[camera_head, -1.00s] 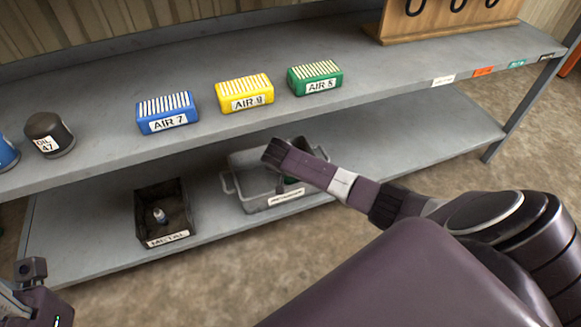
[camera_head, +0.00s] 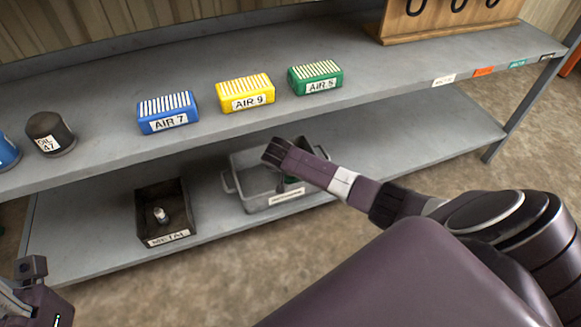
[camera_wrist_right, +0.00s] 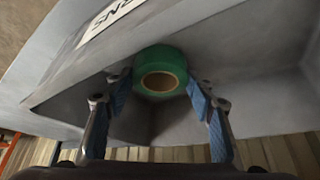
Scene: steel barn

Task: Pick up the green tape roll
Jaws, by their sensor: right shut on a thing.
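The green tape roll (camera_wrist_right: 160,58) has a tan cardboard core and shows in the right wrist view. It is between the blue-padded fingers of my right gripper (camera_wrist_right: 158,83), which is shut on it. The roll is inside a grey bin on the lower shelf. In the head view my right wrist hides most of it and only a little green (camera_head: 291,179) shows. My left gripper (camera_head: 32,272) is partly in view at the lower left, away from the shelf; its opening cannot be made out.
The grey bin (camera_head: 232,190) has a label and side handles. A dark METAL bin (camera_head: 149,226) with a small item stands left of it. The upper shelf (camera_head: 215,130) overhangs, bearing blue, yellow and green filter boxes and a dark oil filter. The lower shelf's right side is clear.

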